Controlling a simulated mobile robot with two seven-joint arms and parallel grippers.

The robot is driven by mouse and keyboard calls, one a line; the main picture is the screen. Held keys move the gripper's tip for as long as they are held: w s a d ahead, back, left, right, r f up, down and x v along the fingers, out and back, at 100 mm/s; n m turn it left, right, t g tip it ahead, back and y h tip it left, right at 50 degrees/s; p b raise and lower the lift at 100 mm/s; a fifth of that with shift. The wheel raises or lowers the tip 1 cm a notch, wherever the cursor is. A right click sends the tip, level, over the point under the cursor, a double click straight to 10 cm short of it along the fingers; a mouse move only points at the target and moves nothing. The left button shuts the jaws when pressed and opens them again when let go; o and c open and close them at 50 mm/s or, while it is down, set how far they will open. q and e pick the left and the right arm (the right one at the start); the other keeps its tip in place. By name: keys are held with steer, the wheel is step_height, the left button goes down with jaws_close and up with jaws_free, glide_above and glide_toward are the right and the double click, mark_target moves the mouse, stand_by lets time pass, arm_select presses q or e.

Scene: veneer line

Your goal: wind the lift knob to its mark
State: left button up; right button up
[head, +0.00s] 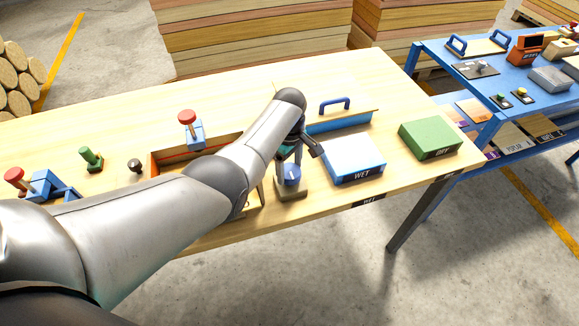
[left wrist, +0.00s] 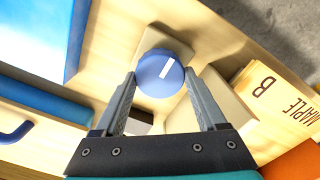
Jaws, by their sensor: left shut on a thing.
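The lift knob (head: 290,177) is a blue round knob on a small wooden block (head: 291,192) near the table's front edge. In the left wrist view the knob (left wrist: 152,78) shows from above with a white pointer line slanting up and right. My left gripper (head: 289,166) reaches down over it from above. In the left wrist view its two fingers (left wrist: 160,82) stand on either side of the knob and are shut on it. I cannot make out a mark around the knob. My right gripper is not in view.
A blue WET block (head: 353,163) and a green DRY block (head: 430,138) lie right of the knob. A panel with a blue handle (head: 334,105) stands behind. A MAPLE B label (left wrist: 275,100) shows beside the knob.

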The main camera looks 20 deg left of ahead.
arm_select(q)
steer(key=m+p, duration=0.1)
steer(key=m, duration=0.4)
steer(key=m+p, duration=0.1)
steer(key=m, duration=1)
steer(key=shift+d+m, duration=0.1)
steer(key=shift+m, duration=0.3)
steer(key=m, duration=0.5)
stand_by(0.4)
steer(key=o, duration=1.3)
